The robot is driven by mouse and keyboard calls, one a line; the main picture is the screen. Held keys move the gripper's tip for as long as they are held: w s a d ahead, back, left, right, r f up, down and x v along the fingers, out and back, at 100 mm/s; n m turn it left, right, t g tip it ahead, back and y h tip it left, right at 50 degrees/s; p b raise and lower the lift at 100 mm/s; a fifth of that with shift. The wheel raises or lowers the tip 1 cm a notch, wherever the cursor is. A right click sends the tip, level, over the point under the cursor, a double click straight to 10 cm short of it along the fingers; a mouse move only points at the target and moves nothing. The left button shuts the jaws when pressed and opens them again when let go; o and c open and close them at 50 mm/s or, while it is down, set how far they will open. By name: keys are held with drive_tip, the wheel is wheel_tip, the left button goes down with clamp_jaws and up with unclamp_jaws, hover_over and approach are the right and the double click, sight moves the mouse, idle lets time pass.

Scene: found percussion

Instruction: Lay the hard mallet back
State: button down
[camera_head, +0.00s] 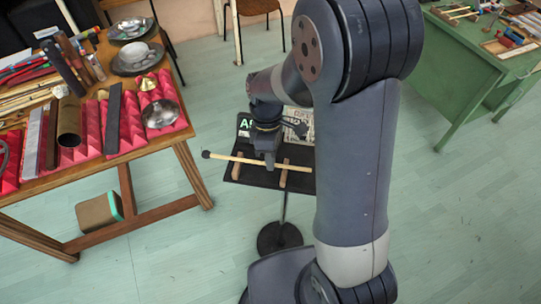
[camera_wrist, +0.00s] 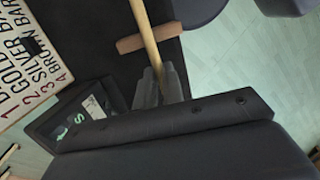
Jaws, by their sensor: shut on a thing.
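The mallet (camera_head: 235,158) has a pale wooden stick and a small dark head at its left end in the head view. My gripper (camera_head: 269,163) is shut on the stick near its middle, from above. In the wrist view the stick (camera_wrist: 146,28) runs up and away from my fingertips (camera_wrist: 160,82). Two brown wooden rests (camera_head: 283,179) stand on the black desk of a music stand (camera_head: 260,183), and the stick crosses over them. I cannot tell whether the stick touches the rests. The far end of the mallet is out of the wrist view.
A printed card (camera_wrist: 30,58) lists numbered bars on the stand. A small dark device with a green mark (camera_wrist: 82,118) is beside my fingers. A wooden table (camera_head: 150,158) with pink foam and metal objects is left. A green bench (camera_head: 480,65) is right.

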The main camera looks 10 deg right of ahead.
drive_tip(key=shift+f, duration=0.35)
idle(0.4)
drive_tip(key=c, duration=1.5)
unclamp_jaws()
drive_tip(key=shift+o, duration=0.2)
drive_tip(key=v, duration=1)
drive_tip(key=shift+r, duration=0.4)
drive_tip(key=x, duration=1)
drive_tip(key=shift+f, duration=0.35)
drive_tip(key=shift+r, duration=0.25)
